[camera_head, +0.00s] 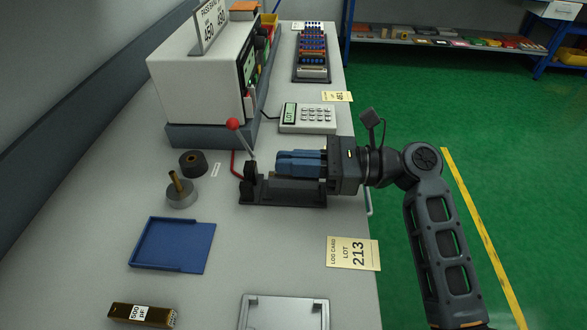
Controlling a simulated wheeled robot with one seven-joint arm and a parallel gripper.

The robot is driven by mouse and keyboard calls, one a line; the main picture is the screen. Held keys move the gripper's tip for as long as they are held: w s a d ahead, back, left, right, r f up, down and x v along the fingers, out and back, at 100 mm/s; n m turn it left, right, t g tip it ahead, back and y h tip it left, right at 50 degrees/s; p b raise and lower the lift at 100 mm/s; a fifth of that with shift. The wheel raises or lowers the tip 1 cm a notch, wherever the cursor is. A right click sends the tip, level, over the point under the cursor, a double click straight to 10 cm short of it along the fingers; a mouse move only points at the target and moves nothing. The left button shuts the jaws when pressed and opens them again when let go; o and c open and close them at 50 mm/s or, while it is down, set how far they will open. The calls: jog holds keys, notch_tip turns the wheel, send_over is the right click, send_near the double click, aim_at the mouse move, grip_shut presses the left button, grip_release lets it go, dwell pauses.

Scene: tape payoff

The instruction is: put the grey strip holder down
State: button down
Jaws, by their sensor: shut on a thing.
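My gripper (300,163) reaches in from the right with its blue fingers level and pointing left. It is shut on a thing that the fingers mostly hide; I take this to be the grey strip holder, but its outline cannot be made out. The fingers are directly over a dark grey fixture (283,192) on the bench, which has an upright at its left end and a lever with a red knob (233,124). I cannot tell whether the held thing touches the fixture.
On the bench (95,220) are a blue tray (170,262), a grey spindle base (181,198), a black roll (193,162), a keypad (308,119), a lot 213 card (353,253), a flat grey tray (284,314) and a brown box (142,316). A large machine (196,85) stands behind.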

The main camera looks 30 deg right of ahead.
jog(key=shift+f, duration=1.05)
jog(key=c, duration=1.2)
grip_release()
jog(key=shift+f, duration=0.15)
jog(key=shift+c, duration=0.2)
jog(key=shift+d, duration=0.1)
jog(key=v, duration=1.1)
jog(key=shift+s+d+b, duration=0.25)
jog(key=shift+d+b, duration=0.05)
jog(key=shift+b, duration=0.05)
jog(key=shift+d, duration=0.1)
